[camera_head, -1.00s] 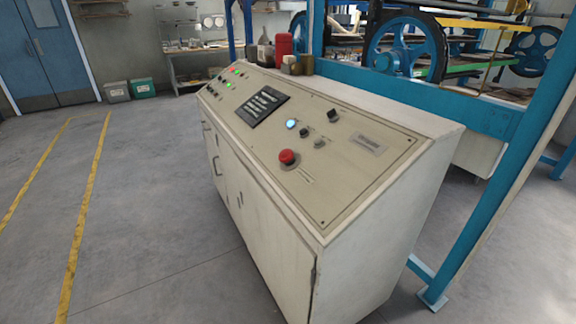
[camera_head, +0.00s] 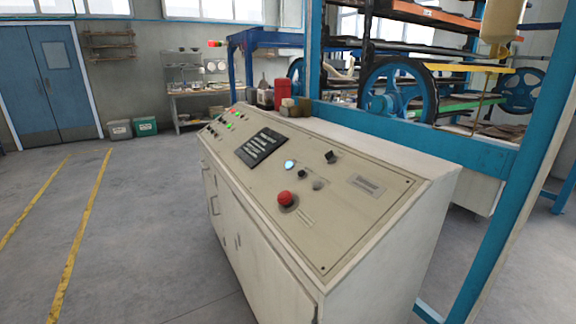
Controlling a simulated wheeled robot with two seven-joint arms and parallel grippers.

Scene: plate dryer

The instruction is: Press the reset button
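A beige control console (camera_head: 345,234) with a sloped top panel stands in the middle of the view. On its panel is a large red mushroom button (camera_head: 285,198). Just behind that is a lit pale-blue button (camera_head: 290,165), with a black knob (camera_head: 330,157) and a small grey button (camera_head: 317,185) to its right. Small red and green lights (camera_head: 230,120) sit at the panel's far end, beside a black label plate (camera_head: 261,147). I cannot read which button is marked reset. Neither of my grippers is in view.
A blue machine frame (camera_head: 510,200) with a large blue wheel (camera_head: 398,90) stands behind and right of the console. A red canister (camera_head: 281,92) and bottles stand at its far end. The floor (camera_head: 140,220) on the left, with yellow lines, is clear.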

